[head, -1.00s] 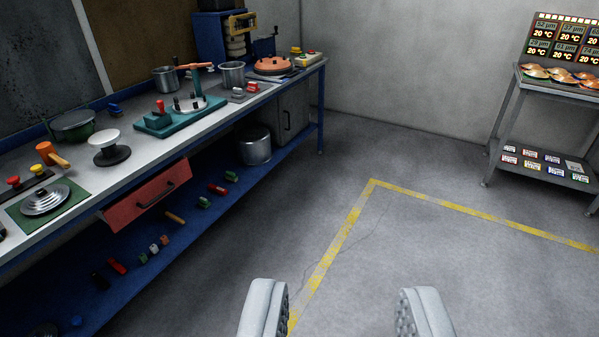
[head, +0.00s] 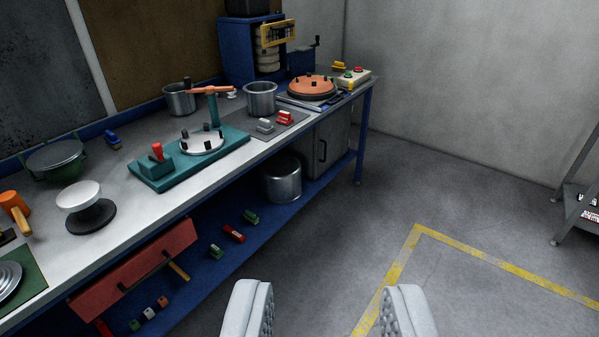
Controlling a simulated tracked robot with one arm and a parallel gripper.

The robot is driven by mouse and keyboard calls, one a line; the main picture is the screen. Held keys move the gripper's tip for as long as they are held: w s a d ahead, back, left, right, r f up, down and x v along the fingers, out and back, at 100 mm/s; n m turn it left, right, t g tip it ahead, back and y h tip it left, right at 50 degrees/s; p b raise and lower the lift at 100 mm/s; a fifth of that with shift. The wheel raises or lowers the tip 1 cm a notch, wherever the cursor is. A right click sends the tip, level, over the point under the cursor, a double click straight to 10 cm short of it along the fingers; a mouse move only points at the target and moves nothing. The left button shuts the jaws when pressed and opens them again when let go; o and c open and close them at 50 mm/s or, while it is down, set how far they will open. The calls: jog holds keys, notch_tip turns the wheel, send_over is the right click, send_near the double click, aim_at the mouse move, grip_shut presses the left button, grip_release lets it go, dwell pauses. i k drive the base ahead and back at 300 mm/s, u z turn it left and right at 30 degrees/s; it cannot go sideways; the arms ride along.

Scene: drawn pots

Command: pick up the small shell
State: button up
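My gripper (head: 328,298) is open and empty at the bottom of the view, over the floor in front of the bench. Another (head: 180,101) stands further back, partly behind an orange lever. A larger one (head: 281,181) stands on the blue lower shelf. I cannot tell for sure which is the small shell; the two on the bench look smaller than the shelf one. My gripper is apart from all of them.
The long bench (head: 120,212) runs from lower left to upper right, with a teal lever fixture (head: 190,157), an orange round die (head: 312,88) and a white-topped stand (head: 79,197) on it. A red drawer (head: 135,268) sticks out below.

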aim_at(260, 95)
jog(key=u, duration=0.15)
jog(key=i, duration=3.75)
